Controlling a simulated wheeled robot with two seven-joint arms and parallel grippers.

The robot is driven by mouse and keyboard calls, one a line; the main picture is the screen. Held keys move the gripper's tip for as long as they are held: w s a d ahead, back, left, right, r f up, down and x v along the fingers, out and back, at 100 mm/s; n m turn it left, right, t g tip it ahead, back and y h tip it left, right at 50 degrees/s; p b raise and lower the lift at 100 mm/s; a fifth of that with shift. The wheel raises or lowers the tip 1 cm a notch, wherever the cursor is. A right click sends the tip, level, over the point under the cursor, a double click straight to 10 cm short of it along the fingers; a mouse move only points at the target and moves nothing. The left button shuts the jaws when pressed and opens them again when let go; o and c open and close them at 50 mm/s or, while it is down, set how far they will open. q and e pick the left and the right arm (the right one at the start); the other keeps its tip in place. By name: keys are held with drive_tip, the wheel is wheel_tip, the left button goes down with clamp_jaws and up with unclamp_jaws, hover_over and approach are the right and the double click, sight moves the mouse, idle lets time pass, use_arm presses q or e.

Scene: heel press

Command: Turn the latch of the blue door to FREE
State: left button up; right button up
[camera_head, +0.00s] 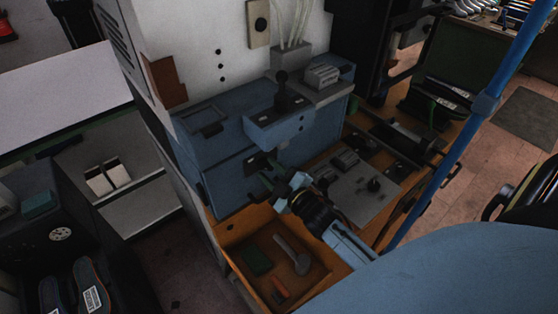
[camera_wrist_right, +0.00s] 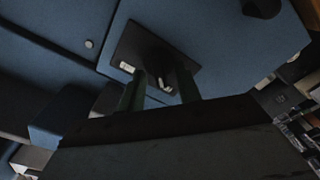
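The blue door (camera_head: 226,186) is on the front of the blue machine, and it looks shut. A dark latch plate with small white labels (camera_wrist_right: 150,52) is on the blue surface in the right wrist view. The labels are too small to read, and the latch's own position is hard to make out. My right gripper (camera_head: 264,172) is at the latch plate in the head view. In the right wrist view its two dark green fingers (camera_wrist_right: 162,88) are apart, in front of the plate's lower edge. I cannot tell whether they touch the latch. My left gripper is out of view.
A black-knobbed lever (camera_head: 282,90) stands above the door. A wooden tray (camera_head: 238,238) with a green block (camera_head: 256,261) and a grey tool (camera_head: 292,255) lies below. A grey control plate (camera_head: 362,197) is right of my gripper. A blue pole (camera_head: 450,160) crosses the right side.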

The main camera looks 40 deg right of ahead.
drive_tip(key=s+d+b, duration=0.1)
drive_tip(key=s, duration=1.2)
drive_tip(key=shift+b, duration=0.3)
drive_tip(key=shift+s, duration=0.1)
